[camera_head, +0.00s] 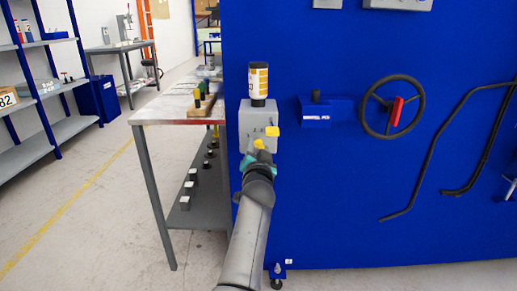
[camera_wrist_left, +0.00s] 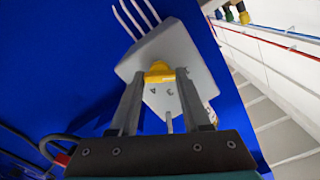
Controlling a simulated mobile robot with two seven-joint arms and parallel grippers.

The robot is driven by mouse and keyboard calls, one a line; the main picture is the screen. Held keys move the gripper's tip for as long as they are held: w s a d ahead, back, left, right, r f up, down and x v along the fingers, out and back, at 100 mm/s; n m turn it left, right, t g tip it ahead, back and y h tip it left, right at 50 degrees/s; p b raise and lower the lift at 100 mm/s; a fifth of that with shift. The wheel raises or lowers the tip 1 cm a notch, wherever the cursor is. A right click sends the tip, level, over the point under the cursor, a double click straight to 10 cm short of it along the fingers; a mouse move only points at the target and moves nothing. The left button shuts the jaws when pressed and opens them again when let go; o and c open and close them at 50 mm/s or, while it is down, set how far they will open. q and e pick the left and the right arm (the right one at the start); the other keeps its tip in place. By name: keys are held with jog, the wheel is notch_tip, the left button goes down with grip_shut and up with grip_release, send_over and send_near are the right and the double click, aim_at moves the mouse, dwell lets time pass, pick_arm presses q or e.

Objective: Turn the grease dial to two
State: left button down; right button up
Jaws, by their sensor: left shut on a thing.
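In the left wrist view the yellow dial (camera_wrist_left: 160,70) is between my left fingertips. My left gripper (camera_wrist_left: 163,77) is shut on it, and the fingers hide part of the box face. In the head view my left gripper (camera_head: 257,152) reaches up from below. My right gripper is not in view.
Another yellow part (camera_head: 272,131) shows at the box's right edge. A blue bracket (camera_head: 315,112) and a handwheel (camera_head: 366,108) with a red handle are to the right. A metal table (camera_head: 165,108) stands close on the left. Dark bent bars hang far right.

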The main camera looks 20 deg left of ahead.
pick_arm(q)
jog(key=m, duration=0.3)
jog(key=shift+m+p, duration=0.35)
jog(key=shift+m, duration=0.05)
jog(key=shift+m+p, duration=0.4)
jog(key=shift+m, duration=1.5)
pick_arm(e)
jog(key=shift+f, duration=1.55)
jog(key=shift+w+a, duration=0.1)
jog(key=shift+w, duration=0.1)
pick_arm(q)
jog(key=shift+c, duration=1.8)
grip_release()
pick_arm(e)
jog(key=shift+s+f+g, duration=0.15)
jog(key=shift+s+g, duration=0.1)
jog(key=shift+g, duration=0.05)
pick_arm(q)
jog(key=shift+f, duration=0.1)
